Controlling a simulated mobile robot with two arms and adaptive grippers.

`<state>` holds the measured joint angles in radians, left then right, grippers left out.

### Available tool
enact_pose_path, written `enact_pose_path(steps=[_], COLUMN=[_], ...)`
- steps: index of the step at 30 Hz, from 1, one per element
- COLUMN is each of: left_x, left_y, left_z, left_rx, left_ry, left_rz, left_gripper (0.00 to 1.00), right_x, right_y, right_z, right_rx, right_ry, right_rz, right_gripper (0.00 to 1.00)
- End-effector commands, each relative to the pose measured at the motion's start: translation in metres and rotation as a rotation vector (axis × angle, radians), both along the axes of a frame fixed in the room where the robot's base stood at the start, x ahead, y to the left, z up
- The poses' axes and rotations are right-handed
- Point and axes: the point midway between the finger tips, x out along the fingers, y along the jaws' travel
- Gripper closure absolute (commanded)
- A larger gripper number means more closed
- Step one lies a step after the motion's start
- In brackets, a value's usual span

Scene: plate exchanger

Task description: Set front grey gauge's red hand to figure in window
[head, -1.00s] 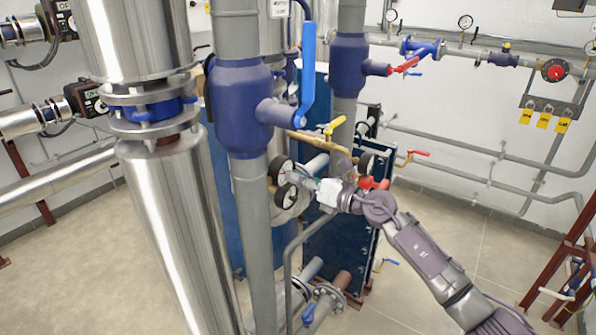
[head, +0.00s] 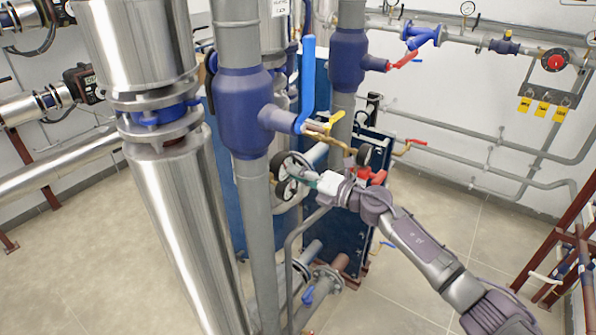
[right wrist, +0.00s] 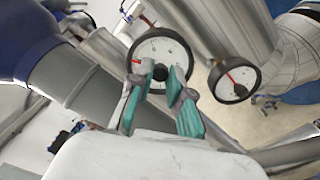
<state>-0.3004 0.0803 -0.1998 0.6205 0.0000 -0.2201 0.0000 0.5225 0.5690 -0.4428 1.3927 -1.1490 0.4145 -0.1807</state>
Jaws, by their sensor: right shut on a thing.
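A round gauge (right wrist: 152,49) with a white face and grey rim stands straight ahead in the right wrist view. Its red hand (right wrist: 136,61) shows at the left of the dial. My right gripper (right wrist: 161,73) has its teal fingers at the dial's middle, shut on the dark centre knob (right wrist: 160,72); the fingers hide the lower dial. A second gauge (right wrist: 237,77) with a dark rim and a red hand is to the right. In the head view my right gripper (head: 313,181) is at the gauge pair beside the grey pipe. I cannot read a window figure. My left gripper is out of view.
A thick grey vertical pipe (head: 258,215) and a blue valve with a blue lever (head: 308,85) stand close left of the gripper. Yellow (head: 330,122) and red (head: 372,176) handles are near the arm.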

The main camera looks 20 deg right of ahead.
Motion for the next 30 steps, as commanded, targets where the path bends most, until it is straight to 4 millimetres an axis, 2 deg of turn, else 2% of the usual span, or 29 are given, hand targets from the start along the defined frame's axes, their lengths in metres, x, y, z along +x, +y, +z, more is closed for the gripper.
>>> enact_pose_path(steps=[12, 13, 17, 26, 30], left_x=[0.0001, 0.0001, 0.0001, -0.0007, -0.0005], left_y=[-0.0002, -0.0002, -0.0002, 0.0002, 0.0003], left_z=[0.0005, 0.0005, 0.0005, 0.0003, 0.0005], left_rx=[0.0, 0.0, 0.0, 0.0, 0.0], left_ry=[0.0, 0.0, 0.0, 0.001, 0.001], left_rz=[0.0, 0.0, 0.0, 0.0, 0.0], left_gripper=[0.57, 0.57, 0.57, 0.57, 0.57], right_x=[0.0004, 0.0004, 0.0004, -0.0003, -0.008], right_y=[-0.0009, -0.0009, -0.0008, -0.0006, -0.0072], right_z=[-0.0001, -0.0001, -0.0001, -0.0002, -0.001], right_rx=[0.006, 0.006, 0.006, 0.004, 0.003], right_ry=[0.004, 0.004, 0.004, 0.004, 0.004], right_rz=[-0.003, -0.003, -0.002, -0.001, -0.002], right_gripper=[1.0, 0.8, 0.58, 0.56, 0.56])
